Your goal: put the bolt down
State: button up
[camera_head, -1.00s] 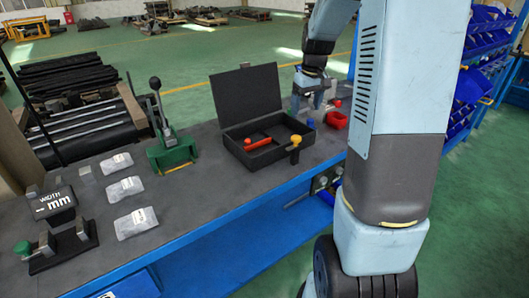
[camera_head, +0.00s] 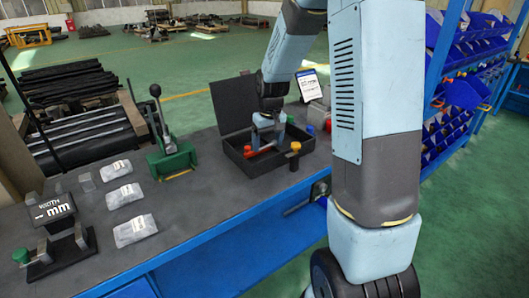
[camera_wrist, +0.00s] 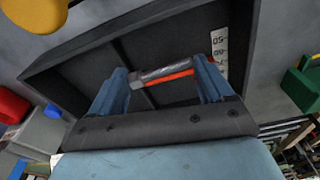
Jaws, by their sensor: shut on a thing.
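My gripper (camera_head: 268,142) is low over the open black box (camera_head: 289,163) on the bench. In the wrist view my gripper (camera_wrist: 164,82) is shut on a grey metal bolt (camera_wrist: 160,74), which lies crosswise between the two blue fingertips. The box's dark divided interior is below it in that view. A red-handled thing (camera_head: 262,150) lies in the box; its red part also shows just beside the bolt in the wrist view (camera_wrist: 170,80). In the head view the bolt is hidden by my gripper. I cannot tell whether the bolt touches the box floor.
The box's raised lid (camera_head: 232,104) stands behind. Red (camera_head: 328,124) and blue pieces and a tablet (camera_head: 309,85) are to the right. A green press (camera_head: 170,155) and clear bags (camera_head: 124,193) are left.

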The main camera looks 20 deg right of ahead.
aim_at(266, 147)
jog(key=shift+a+f, duration=0.15)
jog(key=shift+f, duration=0.05)
jog(key=f, duration=0.3)
jog(key=shift+a+f, duration=0.25)
jog(key=shift+f, duration=0.05)
jog(key=o, duration=0.8)
